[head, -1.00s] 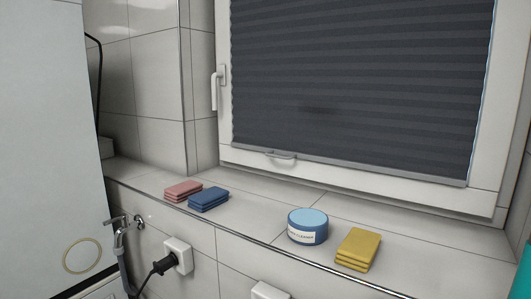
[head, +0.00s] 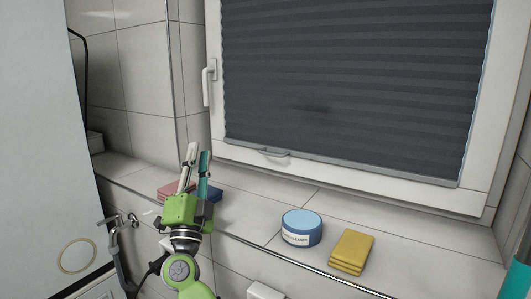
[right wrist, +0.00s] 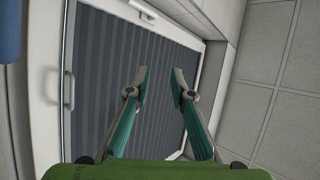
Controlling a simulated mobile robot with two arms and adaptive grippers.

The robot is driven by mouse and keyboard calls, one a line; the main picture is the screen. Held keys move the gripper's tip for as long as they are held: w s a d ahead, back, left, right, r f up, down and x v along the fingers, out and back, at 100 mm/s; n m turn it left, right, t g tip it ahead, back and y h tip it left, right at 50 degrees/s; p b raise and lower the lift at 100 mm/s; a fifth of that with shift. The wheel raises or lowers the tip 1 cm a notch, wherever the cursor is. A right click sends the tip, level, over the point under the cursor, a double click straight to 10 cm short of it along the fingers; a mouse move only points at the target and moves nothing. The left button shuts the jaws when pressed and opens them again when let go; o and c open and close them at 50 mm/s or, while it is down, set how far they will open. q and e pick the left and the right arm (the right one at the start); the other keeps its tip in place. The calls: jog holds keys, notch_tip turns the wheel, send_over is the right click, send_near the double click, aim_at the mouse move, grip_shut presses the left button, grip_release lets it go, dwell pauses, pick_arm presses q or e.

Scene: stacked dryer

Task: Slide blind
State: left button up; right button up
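The dark grey pleated blind (head: 340,90) covers most of the window. Its light bottom rail runs along the lower frame, with a small handle (head: 275,153) near its left part. My right gripper (head: 198,153) points up in front of the sill, left of and apart from the blind handle. It is empty, with its two fingers apart. In the right wrist view the gripper (right wrist: 160,72) shows open before the blind (right wrist: 110,100), and the blind handle (right wrist: 69,90) is at the left, clear of the fingers. My left gripper is not in view.
The sill holds a blue jar (head: 302,228), folded yellow cloths (head: 351,250), and pink (head: 168,190) and blue cloths partly hidden behind my right gripper. A window handle (head: 208,82) juts from the left frame. A white appliance (head: 35,150) stands at left.

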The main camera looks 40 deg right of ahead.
aim_at(265, 153)
jog(key=s+d+r+m+g+h, duration=0.2)
jog(key=d+r+m+g+h, duration=0.1)
jog(key=d+m+g, duration=0.55)
jog(key=shift+w+d+f+m+g+y+p, duration=0.55)
jog(key=shift+d+f+g+y+p, duration=0.45)
jog(key=shift+d, duration=1.3)
jog(key=shift+w+d+f+m+g+y+p, duration=0.7)
jog(key=shift+d+f+g, duration=0.65)
jog(key=shift+d, duration=0.95)
jog(key=shift+w+d+f+m+g+y+p, duration=0.35)
jog(key=shift+d+f+g+y+p, duration=0.55)
jog(key=shift+d, duration=1.4)
jog(key=shift+f, duration=0.4)
grip_shut()
